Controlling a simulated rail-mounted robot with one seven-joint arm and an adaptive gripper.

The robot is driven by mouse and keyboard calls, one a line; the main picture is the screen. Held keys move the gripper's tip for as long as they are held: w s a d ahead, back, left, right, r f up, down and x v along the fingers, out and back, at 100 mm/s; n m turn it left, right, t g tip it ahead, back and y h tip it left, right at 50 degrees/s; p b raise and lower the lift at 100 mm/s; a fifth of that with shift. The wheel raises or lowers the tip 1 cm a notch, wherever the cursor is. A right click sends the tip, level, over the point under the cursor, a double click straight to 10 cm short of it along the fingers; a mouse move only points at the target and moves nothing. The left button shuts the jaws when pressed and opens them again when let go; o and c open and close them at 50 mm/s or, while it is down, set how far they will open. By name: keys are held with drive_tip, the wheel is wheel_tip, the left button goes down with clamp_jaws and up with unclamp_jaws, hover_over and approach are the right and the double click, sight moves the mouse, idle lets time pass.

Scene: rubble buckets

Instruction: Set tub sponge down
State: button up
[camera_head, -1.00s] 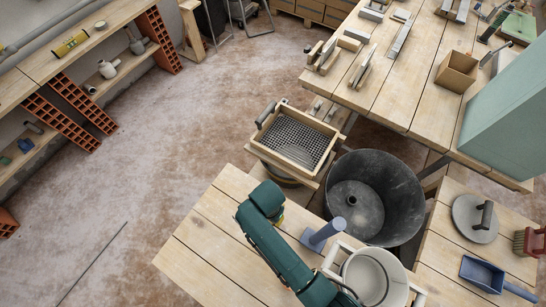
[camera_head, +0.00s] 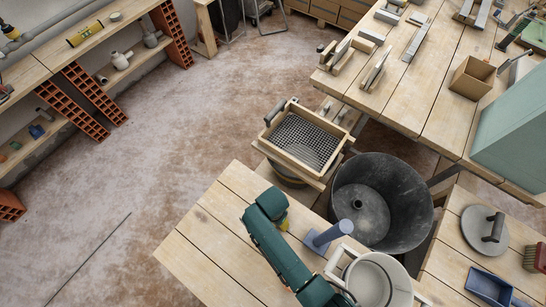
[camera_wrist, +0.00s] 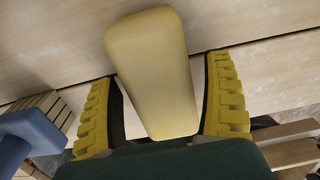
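The sponge (camera_wrist: 155,75) is a pale yellow, rounded block, broader at its far end. In the wrist view it lies between the two yellow fingers of my gripper (camera_wrist: 160,95). The fingers stand wide apart, and narrow gaps seem to show along its sides. Wooden planks (camera_wrist: 240,22) show behind it; I cannot tell whether it touches them. In the head view my green arm hangs over the front wooden table (camera_head: 215,235); a little yellow shows beside its end, and the sponge is otherwise hidden there.
A blue-grey handled tool (camera_head: 328,235) stands right of my arm, near a white bucket (camera_head: 372,285). A large black tub (camera_head: 385,205) stands beyond the table edge. A framed sieve (camera_head: 300,140) is behind. The table's left part is clear.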

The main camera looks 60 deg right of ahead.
drive_tip(key=shift+r, duration=0.15)
wheel_tip(320, 180, up, 12)
drive_tip(key=p, duration=0.2)
drive_tip(key=w+a+r+n+t+h, duration=0.1)
drive_tip(key=w+r+n+t, duration=0.25)
drive_tip(key=w+r, duration=0.4)
drive_tip(key=w+a+r+n+t, duration=0.1)
drive_tip(key=w+r+n+t, duration=0.3)
drive_tip(key=r, duration=0.7)
drive_tip(key=w+a+r+n+t+h, duration=0.1)
drive_tip(key=w+a+r+n+t, duration=0.2)
drive_tip(key=w+r, duration=0.5)
drive_tip(key=s+a+r+n+t, duration=0.2)
drive_tip(key=r+t, duration=0.2)
drive_tip(key=r, duration=0.6)
drive_tip(key=s+a+r+n+t+y, duration=0.1)
drive_tip(key=s+a+r+n+t, duration=0.1)
drive_tip(key=r, duration=0.8)
drive_tip(key=s+a+r+n+t, duration=0.3)
drive_tip(key=r+n+t, duration=0.1)
drive_tip(key=r, duration=0.6)
drive_tip(key=shift+r+t+y, duration=0.25)
drive_tip(key=shift+t+y, duration=0.05)
drive_tip(key=shift+t, duration=0.55)
drive_tip(key=shift+a+n, duration=0.1)
drive_tip(key=shift+n, duration=0.15)
